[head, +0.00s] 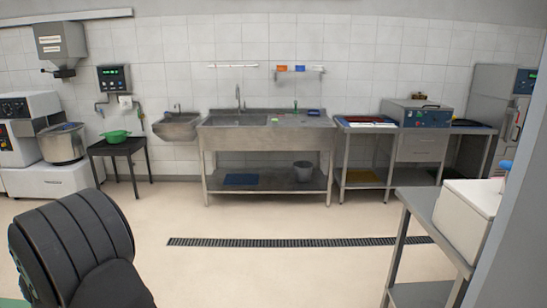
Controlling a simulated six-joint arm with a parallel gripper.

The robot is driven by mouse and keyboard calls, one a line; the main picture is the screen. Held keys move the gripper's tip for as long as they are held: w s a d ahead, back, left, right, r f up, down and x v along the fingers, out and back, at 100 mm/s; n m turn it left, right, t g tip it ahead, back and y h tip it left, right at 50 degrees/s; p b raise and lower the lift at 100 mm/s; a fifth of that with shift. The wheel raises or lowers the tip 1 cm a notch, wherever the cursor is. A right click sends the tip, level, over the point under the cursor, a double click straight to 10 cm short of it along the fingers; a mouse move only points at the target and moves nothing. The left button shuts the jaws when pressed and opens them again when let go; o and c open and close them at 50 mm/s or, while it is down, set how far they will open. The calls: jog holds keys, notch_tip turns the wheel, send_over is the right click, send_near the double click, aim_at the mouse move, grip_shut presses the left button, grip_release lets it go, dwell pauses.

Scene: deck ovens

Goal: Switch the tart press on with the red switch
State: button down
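A low metal machine (418,104) with a blue front panel stands on the steel bench to the right of the sinks, across the room. It looks like the tart press, but I cannot be sure from here. Its panel (428,118) carries small marks or controls too small to make out, and I cannot pick out a red switch. My gripper is not in view. A black, ribbed rounded part fills the lower left corner and looks like part of my arm.
A double steel sink (266,121) stands by the back wall, with a mixer (32,140) at left and a green bowl (116,136) on a black table. A steel table (424,205) with a white box (468,208) stands near right. The floor (260,275) is open, crossed by a drain grate (300,242).

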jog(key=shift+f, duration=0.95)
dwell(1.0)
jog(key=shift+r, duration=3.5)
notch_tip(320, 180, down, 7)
